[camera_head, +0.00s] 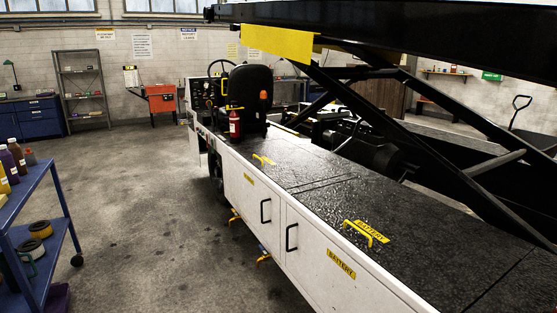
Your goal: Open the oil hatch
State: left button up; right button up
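The belt loader has a white side and black textured top panels. One top panel (345,210) has a yellow handle (366,233) beside a yellow BATTERY label (371,230). A farther top panel (285,171) has another yellow handle (263,160); any wording there is too small to read. Both panels lie flat and look closed. The side has two shut white doors with black handles; the nearer door (318,256) is marked BATTERY, and the farther door (246,194) has a small unreadable yellow label. I cannot tell which cover is the oil hatch. Neither gripper is in view.
A seat (250,88) and red extinguisher (235,123) stand beyond the panels.

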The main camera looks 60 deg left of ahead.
aim_at(290, 166)
jog(key=u, duration=1.85)
jog(key=i+j+z, duration=0.1)
jog(key=z, duration=0.25)
jog(key=i+j+z, duration=0.1)
jog(key=z, duration=0.25)
jog(key=i+j+z, duration=0.15)
jog(key=z, duration=0.2)
jog(key=i+j+z, duration=0.15)
jog(key=j, duration=0.25)
jog(key=i+j+z, duration=0.15)
jog(key=j, duration=0.3)
jog(key=i+j+z, duration=0.1)
jog(key=j, duration=0.35)
jog(key=i+j+z, duration=0.15)
jog(key=j, duration=0.35)
jog(key=i+j+z, duration=0.15)
jog(key=j, duration=0.3)
jog(key=k, duration=0.05)
